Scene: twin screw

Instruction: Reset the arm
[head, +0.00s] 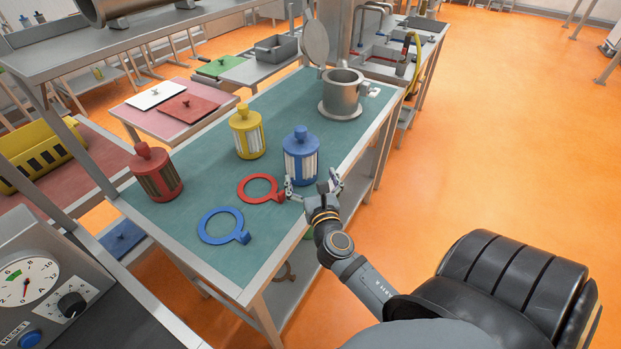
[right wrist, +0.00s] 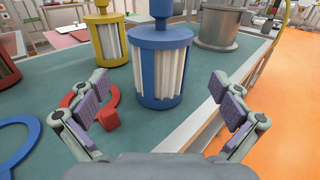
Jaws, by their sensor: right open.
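My right gripper (head: 312,186) is open and empty over the front edge of the green-topped table (head: 200,188). Its two spread fingers also show in the right wrist view (right wrist: 158,112). The blue filter canister (head: 301,158) stands upright just beyond the fingers, apart from them; it also shows in the right wrist view (right wrist: 160,45). The red ring (head: 245,193) lies flat to the left of the gripper, its tab near the left finger. My left gripper is not in view.
A yellow canister (head: 247,134), a red canister (head: 155,174) and a blue ring (head: 204,230) are on the table. A steel pot (head: 342,92) with an open lid stands at the far end. A gauge panel (head: 40,290) is at lower left. Orange floor (head: 480,150) is clear on the right.

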